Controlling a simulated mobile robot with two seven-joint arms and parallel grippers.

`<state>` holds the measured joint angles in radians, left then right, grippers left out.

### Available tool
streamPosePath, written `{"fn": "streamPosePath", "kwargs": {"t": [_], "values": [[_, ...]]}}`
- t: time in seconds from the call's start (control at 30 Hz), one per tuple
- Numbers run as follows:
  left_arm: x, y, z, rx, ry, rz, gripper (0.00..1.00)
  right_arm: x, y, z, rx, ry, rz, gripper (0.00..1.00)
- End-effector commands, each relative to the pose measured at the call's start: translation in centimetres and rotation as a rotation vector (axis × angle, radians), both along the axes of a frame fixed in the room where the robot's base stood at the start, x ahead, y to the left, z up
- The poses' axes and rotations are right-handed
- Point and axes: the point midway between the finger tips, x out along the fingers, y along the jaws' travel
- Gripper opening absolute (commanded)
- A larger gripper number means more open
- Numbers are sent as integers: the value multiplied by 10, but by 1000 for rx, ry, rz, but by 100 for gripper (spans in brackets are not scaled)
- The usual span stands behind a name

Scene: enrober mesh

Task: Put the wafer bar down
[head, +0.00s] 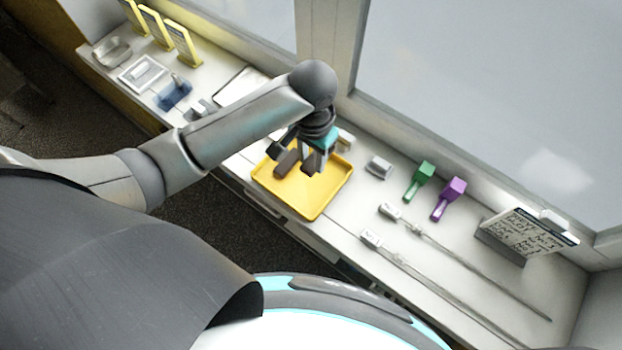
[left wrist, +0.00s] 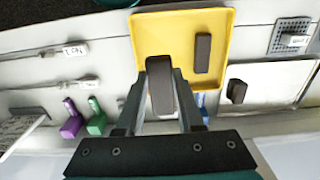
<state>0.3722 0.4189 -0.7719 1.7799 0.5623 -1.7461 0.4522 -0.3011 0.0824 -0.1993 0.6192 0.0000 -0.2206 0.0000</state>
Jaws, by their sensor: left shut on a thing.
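My left gripper (head: 310,163) hangs over the yellow tray (head: 313,206). In the left wrist view its fingers (left wrist: 160,108) are shut on a dark brown wafer bar (left wrist: 160,84). The held bar lies over the lower left part of the yellow tray (left wrist: 150,35) in that view. I cannot tell whether it touches the tray floor. A second dark brown bar (left wrist: 203,52) lies in the tray, to the right of the held one and apart from it; it also shows in the head view (head: 286,163). My right gripper is in neither view.
Another dark piece (left wrist: 236,91) lies on a white surface beside the tray. Right of the tray in the head view are a grey-white block (head: 378,167), green (head: 418,181) and purple (head: 449,198) tools, two long rods and a written sign (head: 525,236). A window wall runs behind.

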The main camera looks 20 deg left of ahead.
Motion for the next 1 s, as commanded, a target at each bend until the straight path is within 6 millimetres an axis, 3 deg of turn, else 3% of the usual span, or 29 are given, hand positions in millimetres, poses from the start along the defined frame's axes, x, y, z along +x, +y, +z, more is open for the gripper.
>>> {"fn": "streamPosePath", "kwargs": {"t": [0.1,0.3,0.73,1.0], "values": [[-1,0,-35,2,3,0,5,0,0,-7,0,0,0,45],[0,-1,-75,-1,0,-1,5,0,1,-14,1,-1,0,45],[0,-1,-121,-1,0,-1,5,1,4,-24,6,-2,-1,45],[0,0,-123,-1,-2,-1,5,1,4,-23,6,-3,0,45]]}}
